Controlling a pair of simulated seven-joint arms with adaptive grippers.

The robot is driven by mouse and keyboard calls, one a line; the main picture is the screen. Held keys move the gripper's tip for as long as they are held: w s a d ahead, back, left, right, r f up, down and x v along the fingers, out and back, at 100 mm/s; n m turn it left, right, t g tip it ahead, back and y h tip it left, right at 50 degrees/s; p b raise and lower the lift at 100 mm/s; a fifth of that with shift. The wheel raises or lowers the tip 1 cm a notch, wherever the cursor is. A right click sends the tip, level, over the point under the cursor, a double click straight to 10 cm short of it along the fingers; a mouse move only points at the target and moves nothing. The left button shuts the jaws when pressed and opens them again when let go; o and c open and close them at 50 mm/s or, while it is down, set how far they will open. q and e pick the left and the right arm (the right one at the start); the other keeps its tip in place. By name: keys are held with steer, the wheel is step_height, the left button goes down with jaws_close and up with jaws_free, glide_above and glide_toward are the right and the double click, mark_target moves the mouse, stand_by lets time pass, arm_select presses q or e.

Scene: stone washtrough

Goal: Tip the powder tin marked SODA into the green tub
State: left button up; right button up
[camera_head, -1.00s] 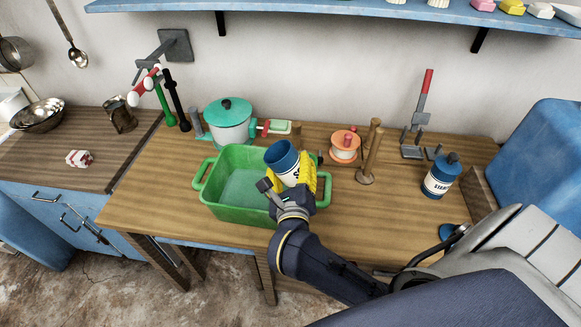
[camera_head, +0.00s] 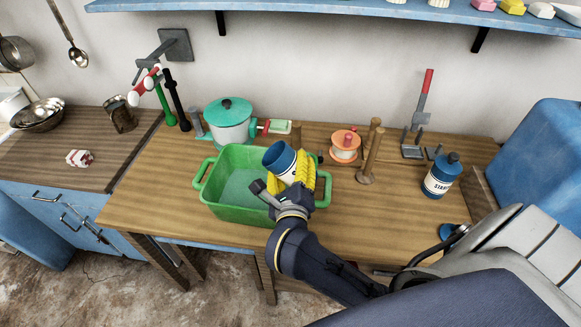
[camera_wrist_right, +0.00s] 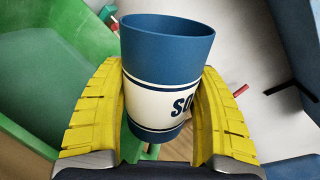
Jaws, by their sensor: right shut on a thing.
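The blue and cream powder tin (camera_head: 280,159) is held over the right part of the green tub (camera_head: 223,208). Its open mouth is tilted up and to the left in the head view. In the right wrist view the tin (camera_wrist_right: 165,65) shows the letters "SO" on its label; the rest is turned out of sight. My right gripper (camera_head: 291,175) is shut on the tin, with its yellow fingers (camera_wrist_right: 162,108) on either side. No powder is seen falling. The tub's visible floor looks bare. My left gripper is not in view.
A teal-lidded pot (camera_head: 230,125) is behind the tub. An orange spool-like thing (camera_head: 345,147) and wooden pegs (camera_head: 370,158) stand right of the tub.

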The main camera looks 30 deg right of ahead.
stand_by(0.6)
steer(key=shift+a+f+n, duration=0.1)
steer(key=shift+n, duration=0.7)
steer(key=shift+w, duration=0.1)
steer(key=shift+a+f+n+g, duration=0.1)
steer(key=shift+f+n+g, duration=0.2)
steer(key=shift+n, duration=0.7)
steer(key=shift+f+h, duration=0.1)
steer(key=shift+h, duration=0.2)
steer(key=shift+w+f+n, duration=0.1)
steer(key=shift+f+n, duration=0.2)
steer(key=shift+n, duration=0.6)
steer(key=shift+a+f, duration=0.1)
steer(key=shift+w+a+f+n+g, duration=0.15)
steer(key=shift+f+n+g, duration=0.2)
steer(key=shift+n, duration=0.55)
